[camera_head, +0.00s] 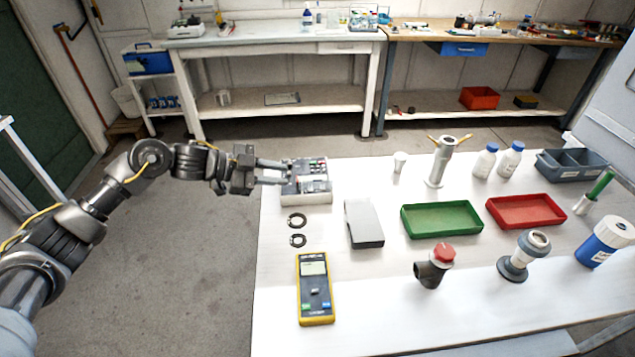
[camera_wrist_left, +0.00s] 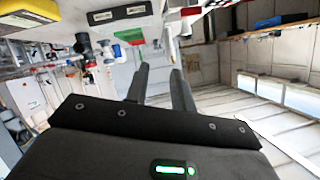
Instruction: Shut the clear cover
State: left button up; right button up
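A pale box with a dark top panel of small parts (camera_head: 307,183) stands at the back left edge of the white table in the head view. I cannot make out a clear cover on it, nor whether one is raised or lowered. My left gripper (camera_head: 284,172) reaches in from the left at the box's left side, with its fingertips close to it; whether they touch is unclear. The two fingers are apart, with a gap and nothing seen between them. The left wrist view also shows this gap (camera_wrist_left: 160,72). My right gripper is not in view.
A grey-white block (camera_head: 363,222), two dark rings (camera_head: 297,220) and a yellow multimeter (camera_head: 315,288) lie in front of the box. A green tray (camera_head: 441,233) and a red tray (camera_head: 526,224) are farther right. Floor is open left of the table.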

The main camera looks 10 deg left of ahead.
aim_at(317, 185)
pick_arm(q)
jog(key=shift+f, duration=0.1)
jog(key=p+x, duration=0.2)
jog(key=x, duration=0.9)
jog(key=shift+s, duration=0.15)
jog(key=shift+c, duration=0.5)
grip_shut()
